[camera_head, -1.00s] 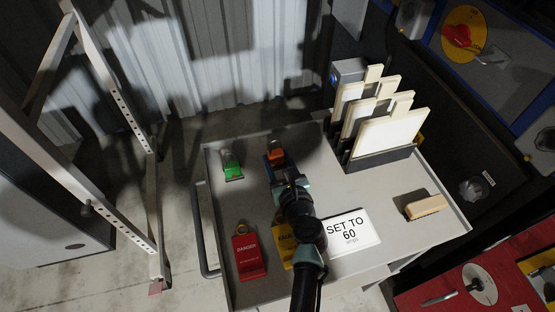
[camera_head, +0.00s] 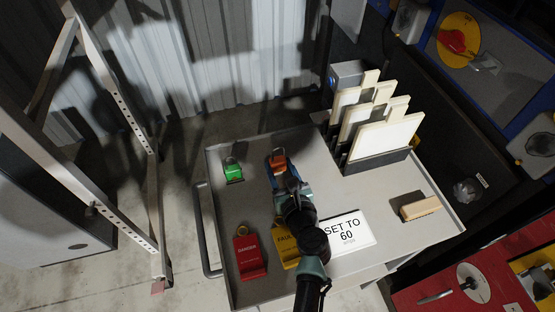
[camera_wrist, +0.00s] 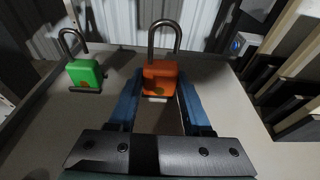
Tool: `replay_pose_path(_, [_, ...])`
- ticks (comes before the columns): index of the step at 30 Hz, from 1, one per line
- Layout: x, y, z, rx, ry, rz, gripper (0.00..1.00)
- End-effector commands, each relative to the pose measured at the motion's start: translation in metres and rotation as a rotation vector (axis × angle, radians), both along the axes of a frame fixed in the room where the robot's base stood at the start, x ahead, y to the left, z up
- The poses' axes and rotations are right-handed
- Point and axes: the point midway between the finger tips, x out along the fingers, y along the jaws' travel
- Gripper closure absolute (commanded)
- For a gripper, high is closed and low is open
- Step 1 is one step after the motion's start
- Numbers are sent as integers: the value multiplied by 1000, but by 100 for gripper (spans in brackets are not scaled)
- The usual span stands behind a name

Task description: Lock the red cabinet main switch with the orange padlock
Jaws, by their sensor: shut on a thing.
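The orange padlock (camera_head: 278,160) is at the far part of the grey cart top, its shackle up. My gripper (camera_head: 279,168) is shut on its body; in the wrist view the blue fingers (camera_wrist: 160,95) lie on both sides of the orange padlock (camera_wrist: 161,78). The shackle rises above the fingers with one leg shorter, so it looks open. I cannot tell whether the padlock still touches the cart top.
A green padlock (camera_head: 233,170) stands left of my gripper. Red (camera_head: 249,258) and yellow (camera_head: 284,246) tags, a "SET TO 60" card (camera_head: 346,232) and a wooden block (camera_head: 420,207) lie on the cart (camera_head: 219,215). A rack of boards (camera_head: 384,139) stands at right. A red cabinet (camera_head: 440,289) is at lower right.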

Motion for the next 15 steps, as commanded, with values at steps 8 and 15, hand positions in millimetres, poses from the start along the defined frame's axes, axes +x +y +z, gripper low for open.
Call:
replay_pose_path(8, [-22, -7, 1, 1, 0, 0, 91])
replay_pose_path(15, [-40, -13, 1, 1, -1, -1, 91])
